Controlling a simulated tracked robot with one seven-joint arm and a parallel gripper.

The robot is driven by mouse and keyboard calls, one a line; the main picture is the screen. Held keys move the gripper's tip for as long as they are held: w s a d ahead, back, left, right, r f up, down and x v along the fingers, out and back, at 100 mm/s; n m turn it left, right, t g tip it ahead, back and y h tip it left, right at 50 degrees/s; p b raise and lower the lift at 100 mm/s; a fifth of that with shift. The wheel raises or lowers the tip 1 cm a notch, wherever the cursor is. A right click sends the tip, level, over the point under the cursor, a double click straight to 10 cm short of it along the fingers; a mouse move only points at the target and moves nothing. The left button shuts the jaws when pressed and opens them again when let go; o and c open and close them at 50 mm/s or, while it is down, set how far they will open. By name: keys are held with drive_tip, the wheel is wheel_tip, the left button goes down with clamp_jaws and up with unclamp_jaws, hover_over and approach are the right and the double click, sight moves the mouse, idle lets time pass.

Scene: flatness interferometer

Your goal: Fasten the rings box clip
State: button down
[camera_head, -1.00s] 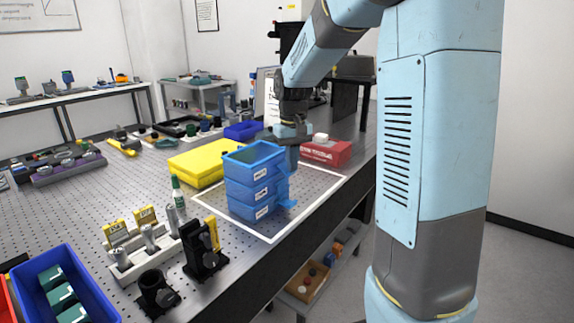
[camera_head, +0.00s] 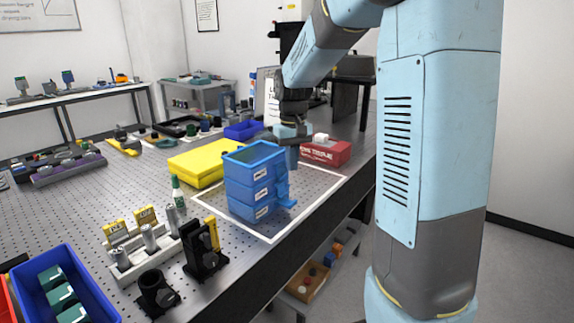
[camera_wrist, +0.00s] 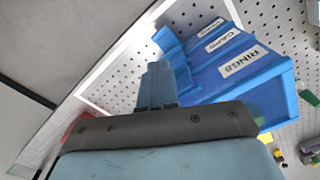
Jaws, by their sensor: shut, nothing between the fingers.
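Three blue boxes stand stacked on the bench. The top one is the rings box (camera_head: 255,159), labelled RINGS in the wrist view (camera_wrist: 240,62). A blue tab (camera_head: 287,203) sticks out from the lowest box's right side in the head view; a protruding tab also shows in the wrist view (camera_wrist: 166,39). My gripper (camera_head: 292,166) is shut and empty, pointing down close beside the stack's right side. In the wrist view its fingers (camera_wrist: 158,85) are beside the stack's clip side. Whether the rings box clip is fastened cannot be told; the gripper partly hides that side.
A white outline (camera_head: 264,238) frames the stack on the perforated bench. A yellow case (camera_head: 195,165) lies behind left, and a red box (camera_head: 328,153) behind right. A holder with cylinders (camera_head: 143,262) and black mounts (camera_head: 203,257) stand in front left. The bench edge is close on the right.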

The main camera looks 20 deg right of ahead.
wheel_tip(320, 180, up, 7)
idle(0.9)
drive_tip(key=shift+s+r, duration=0.1)
